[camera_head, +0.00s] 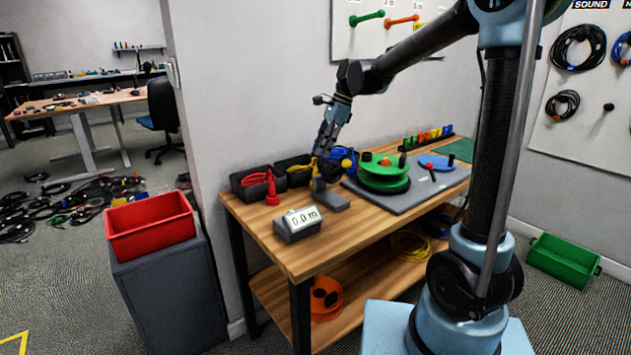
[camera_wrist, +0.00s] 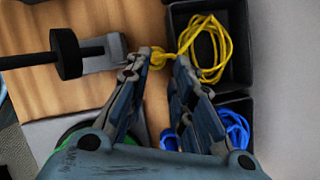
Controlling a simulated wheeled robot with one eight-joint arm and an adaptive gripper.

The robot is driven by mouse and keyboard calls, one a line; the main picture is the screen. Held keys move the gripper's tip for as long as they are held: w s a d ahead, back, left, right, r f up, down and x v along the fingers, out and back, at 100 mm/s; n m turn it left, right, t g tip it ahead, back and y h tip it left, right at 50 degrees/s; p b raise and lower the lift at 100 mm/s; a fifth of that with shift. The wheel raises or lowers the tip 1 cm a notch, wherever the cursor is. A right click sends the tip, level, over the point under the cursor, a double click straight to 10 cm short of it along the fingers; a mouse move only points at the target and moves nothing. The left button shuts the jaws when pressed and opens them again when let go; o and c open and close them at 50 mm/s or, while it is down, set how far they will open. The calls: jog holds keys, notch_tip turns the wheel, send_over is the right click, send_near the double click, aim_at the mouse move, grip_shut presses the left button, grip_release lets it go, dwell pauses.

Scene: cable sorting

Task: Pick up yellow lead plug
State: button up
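The yellow lead's coil (camera_wrist: 212,45) lies in a black bin (camera_wrist: 176,17) in the wrist view. Its yellow plug end (camera_wrist: 157,57) hangs over the bin's edge above the wooden table. My gripper (camera_wrist: 156,68) is open, with its fingertips apart on either side of the plug end. I cannot tell whether either finger touches it. In the head view my gripper (camera_head: 321,150) points down over the table beside the bins. The yellow lead (camera_head: 301,165) shows there only in part, and its plug is largely hidden by my gripper and the grey stand.
A red lead (camera_head: 256,180) lies in the left bin. A blue lead (camera_wrist: 235,130) is in the bin beside the yellow one. A dark post on a grey stand (camera_head: 331,201), a length display (camera_head: 297,224) and a green reel (camera_head: 384,176) stand close by.

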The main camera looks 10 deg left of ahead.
jog(key=shift+d+x, duration=0.15)
jog(key=shift+x, duration=1.6)
jog(key=shift+d+x, duration=0.2)
jog(key=shift+x, duration=1.55)
jog(key=shift+w+f, duration=0.1)
jog(key=shift+f, duration=0.05)
jog(key=shift+c, duration=0.6)
grip_shut()
